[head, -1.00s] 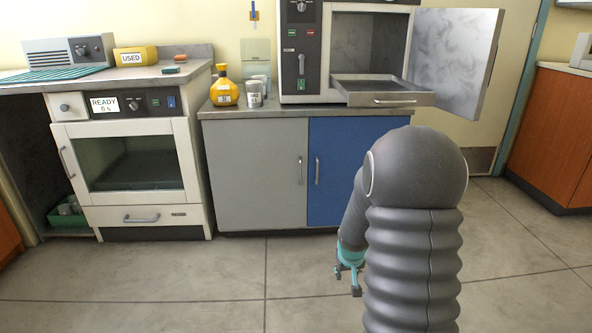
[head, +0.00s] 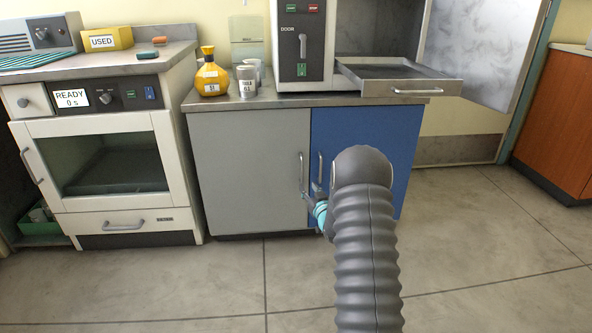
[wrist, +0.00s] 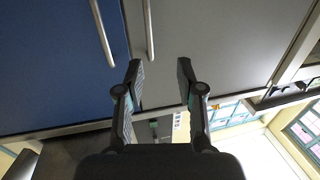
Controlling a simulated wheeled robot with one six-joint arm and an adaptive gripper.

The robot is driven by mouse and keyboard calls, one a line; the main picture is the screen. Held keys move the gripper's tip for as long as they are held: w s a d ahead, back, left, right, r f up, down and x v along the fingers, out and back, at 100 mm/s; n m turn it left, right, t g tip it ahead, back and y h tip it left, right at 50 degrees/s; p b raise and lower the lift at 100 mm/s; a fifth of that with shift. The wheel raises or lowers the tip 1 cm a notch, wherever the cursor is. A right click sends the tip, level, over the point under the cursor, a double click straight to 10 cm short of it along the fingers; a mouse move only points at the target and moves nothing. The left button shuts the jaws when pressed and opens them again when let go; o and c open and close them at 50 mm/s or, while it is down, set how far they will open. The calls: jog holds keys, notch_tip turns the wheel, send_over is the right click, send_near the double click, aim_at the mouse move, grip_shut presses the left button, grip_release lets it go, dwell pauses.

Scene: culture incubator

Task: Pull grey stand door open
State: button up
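The grey stand door (head: 245,165) is closed, on the left half of the stand under the counter. Its upright bar handle (head: 302,175) is near its right edge. In the wrist view, the grey door (wrist: 225,40) is on the right and its handle (wrist: 150,30) comes down close to the gap between my fingertips. My gripper (wrist: 160,65) is open, with nothing held between its fingers. In the head view, my gripper (head: 311,193) is beside the lower part of the handle, partly hidden by my arm. I cannot tell whether it touches the handle.
The blue door (head: 375,140) beside it is closed, with its own handle (head: 320,168) nearby. A yellow flask (head: 211,75) and cups (head: 247,82) stand on the counter. Floor in front is clear.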

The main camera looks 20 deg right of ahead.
aim_at(302, 171)
jog(key=w+d, duration=0.1)
jog(key=w, duration=0.3)
jog(key=w+d, duration=0.1)
jog(key=w, duration=0.8)
jog(key=shift+w+d, duration=0.1)
jog(key=shift+d, duration=0.3)
grip_shut()
jog(key=shift+a+r+h, duration=0.1)
jog(key=shift+h, duration=0.2)
